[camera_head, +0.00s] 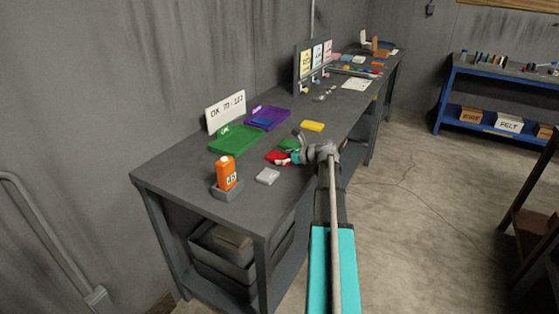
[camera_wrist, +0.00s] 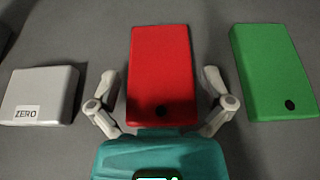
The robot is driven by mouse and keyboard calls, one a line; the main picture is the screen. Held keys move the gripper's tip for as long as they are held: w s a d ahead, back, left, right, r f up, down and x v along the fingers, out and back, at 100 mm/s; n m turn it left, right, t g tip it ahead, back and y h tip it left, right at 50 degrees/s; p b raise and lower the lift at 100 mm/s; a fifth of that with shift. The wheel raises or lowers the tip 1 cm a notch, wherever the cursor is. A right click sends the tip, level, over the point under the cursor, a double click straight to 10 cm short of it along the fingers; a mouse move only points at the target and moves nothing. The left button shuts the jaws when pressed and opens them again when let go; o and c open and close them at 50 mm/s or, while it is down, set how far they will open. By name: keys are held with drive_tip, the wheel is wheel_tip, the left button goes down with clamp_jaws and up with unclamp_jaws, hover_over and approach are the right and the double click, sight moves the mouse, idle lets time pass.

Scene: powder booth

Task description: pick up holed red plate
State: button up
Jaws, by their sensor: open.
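The holed red plate (camera_wrist: 159,72) lies flat on the dark bench top, with a small dark hole near its lower edge in the wrist view. In the head view the red plate (camera_head: 276,157) is partly hidden by my gripper (camera_head: 292,152). My gripper also shows in the wrist view (camera_wrist: 161,95), open, with one finger on each side of the plate. Small gaps show between the fingers and the plate's sides.
A grey block marked ZERO (camera_wrist: 40,95) lies to the left, and a green plate with a dark hole (camera_wrist: 273,72) to the right. An orange bottle (camera_head: 227,173) stands in a grey holder. A yellow plate (camera_head: 312,126), a green tray (camera_head: 234,139) and a purple tray (camera_head: 268,118) are farther back.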

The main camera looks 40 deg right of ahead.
idle(0.3)
drive_tip(key=c, duration=1.1)
drive_tip(key=shift+o, duration=0.2)
drive_tip(key=shift+r, duration=0.1)
wheel_tip(320, 180, up, 3)
drive_tip(key=p, duration=0.2)
drive_tip(key=shift+p, duration=0.4)
drive_tip(key=s+a+r+p, duration=0.2)
drive_tip(key=s+r+p, duration=0.7)
drive_tip(key=s, duration=0.5)
drive_tip(key=shift+a+r+p, duration=0.15)
drive_tip(key=shift+r+p, duration=0.25)
drive_tip(key=shift+p, duration=0.2)
drive_tip(key=shift+w, duration=0.1)
